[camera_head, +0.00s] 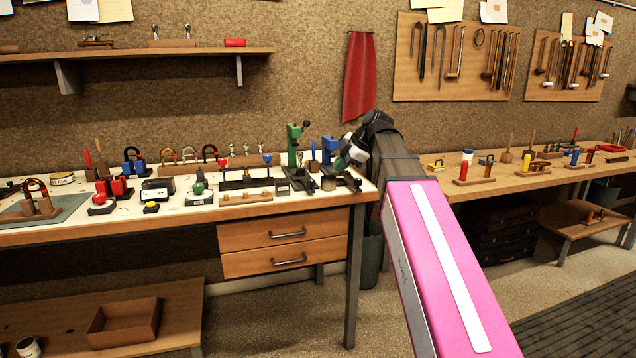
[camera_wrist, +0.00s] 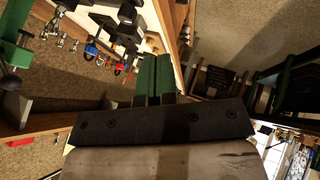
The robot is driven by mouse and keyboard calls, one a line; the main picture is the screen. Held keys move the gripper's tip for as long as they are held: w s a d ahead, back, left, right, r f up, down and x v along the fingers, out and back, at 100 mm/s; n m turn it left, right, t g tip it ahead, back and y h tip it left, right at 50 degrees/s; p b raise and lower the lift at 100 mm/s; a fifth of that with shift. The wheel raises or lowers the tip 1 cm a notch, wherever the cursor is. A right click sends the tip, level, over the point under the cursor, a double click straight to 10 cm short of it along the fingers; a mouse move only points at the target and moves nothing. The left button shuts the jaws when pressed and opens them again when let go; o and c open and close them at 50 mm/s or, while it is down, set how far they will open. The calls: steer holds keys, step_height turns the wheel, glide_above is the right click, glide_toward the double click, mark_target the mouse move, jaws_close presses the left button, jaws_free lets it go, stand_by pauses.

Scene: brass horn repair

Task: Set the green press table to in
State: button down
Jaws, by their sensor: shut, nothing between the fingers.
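The green press (camera_head: 293,146) stands upright near the right end of the white-topped workbench, with a dark ball-ended lever at its top. Its dark base is small in the head view, and I cannot tell whether its table is in or out. In the wrist view the green press (camera_wrist: 14,48) shows at the left edge, partly cut off. My gripper (camera_wrist: 155,62) has its green fingers closed together with nothing between them. In the head view my gripper (camera_head: 341,162) is to the right of the green press, by the blue press, apart from the green one.
A blue press (camera_head: 328,147) stands just right of the green press, partly behind my gripper. Several small locks, stands and fixtures crowd the bench to the left. A red cloth (camera_head: 359,78) hangs on the wall behind. A second bench (camera_head: 480,190) is to the right.

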steer(key=shift+w+a+f, duration=0.95)
steer(key=shift+a+f, duration=0.25)
steer(key=shift+f, duration=0.05)
steer(key=shift+w+a+f, duration=0.95)
steer(key=shift+a+f, duration=0.2)
steer(key=shift+f, duration=0.15)
steer(key=shift+w+a+f, duration=0.95)
steer(key=shift+a+f, duration=0.25)
steer(key=shift+f, duration=0.05)
glide_toward(303, 182)
steer(key=x, duration=0.4)
steer(key=shift+w+a+f, duration=0.1)
steer(key=shift+a+f, duration=0.1)
steer(key=shift+f, duration=0.05)
